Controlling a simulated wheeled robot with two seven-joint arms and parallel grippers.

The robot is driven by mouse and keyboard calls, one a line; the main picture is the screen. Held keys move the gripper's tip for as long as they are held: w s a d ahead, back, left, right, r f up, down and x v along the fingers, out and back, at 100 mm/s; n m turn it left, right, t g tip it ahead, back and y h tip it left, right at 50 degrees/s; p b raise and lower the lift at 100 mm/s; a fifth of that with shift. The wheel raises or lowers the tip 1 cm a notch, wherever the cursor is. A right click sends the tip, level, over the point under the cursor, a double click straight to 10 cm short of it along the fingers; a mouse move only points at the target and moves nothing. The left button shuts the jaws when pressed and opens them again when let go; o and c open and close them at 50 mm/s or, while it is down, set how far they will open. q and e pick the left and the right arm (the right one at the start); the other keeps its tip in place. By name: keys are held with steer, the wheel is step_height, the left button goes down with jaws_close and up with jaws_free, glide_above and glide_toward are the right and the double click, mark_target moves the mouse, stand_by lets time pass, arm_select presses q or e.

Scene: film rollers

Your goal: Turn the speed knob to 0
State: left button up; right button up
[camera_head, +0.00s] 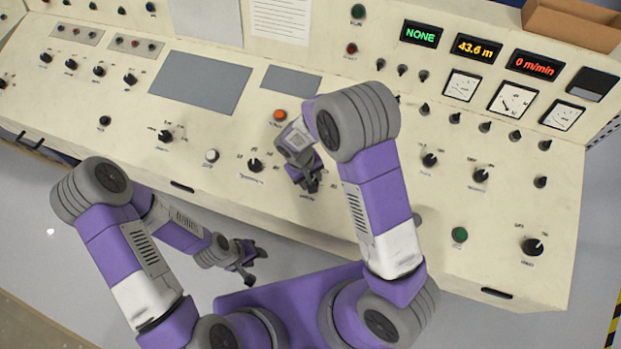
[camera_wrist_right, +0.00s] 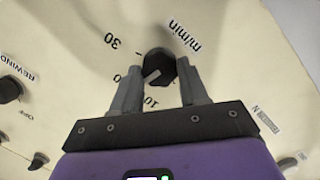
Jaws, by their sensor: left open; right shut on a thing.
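The speed knob (camera_wrist_right: 158,68) is a black round knob with a pale pointer mark, seen in the right wrist view with "m/min", "30", "0" and "10" printed around it. Its mark points to the lower left, between the 0 and the 10. My right gripper (camera_wrist_right: 158,85) is shut on the knob, a finger on each side. In the head view my right gripper (camera_head: 308,183) is at the panel's front middle and hides the knob. My left gripper (camera_head: 252,266) is open and empty, in front of the console's front edge, over the floor.
The cream console (camera_head: 340,85) carries several other knobs, including one (camera_head: 254,164) left of my right gripper. An orange button (camera_head: 280,115) is just behind. The red display (camera_head: 535,65) reads 0 m/min. A cardboard box (camera_head: 575,22) sits at the back right.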

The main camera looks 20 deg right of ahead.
steer(key=n, duration=0.2)
steer(key=n+h+b, duration=0.1)
steer(key=n, duration=0.1)
steer(key=shift+s+a+n+t, duration=0.1)
steer(key=shift+a+n+t, duration=0.05)
steer(key=shift+n+t, duration=0.15)
steer(key=n+b, duration=0.1)
steer(key=n, duration=0.3)
steer(key=shift+s+f+n+t+h, duration=0.1)
steer(key=shift+n+t+h, duration=0.2)
steer(key=shift+t, duration=0.1)
steer(key=n+t+b, duration=0.1)
steer(key=n, duration=0.3)
steer(key=shift+s+a+b, duration=0.1)
steer(key=shift+s+b, duration=0.05)
steer(key=shift+b, duration=0.15)
steer(key=shift+s+n+t+b, duration=0.1)
steer(key=shift+n+t+b, duration=0.35)
steer(key=shift+n, duration=1.85)
steer(key=o, duration=1.1)
steer(key=shift+c, duration=0.2)
steer(key=p+v, duration=0.1)
steer(key=v, duration=0.6)
steer(key=shift+r+p, duration=0.25)
steer(key=shift+p, duration=0.05)
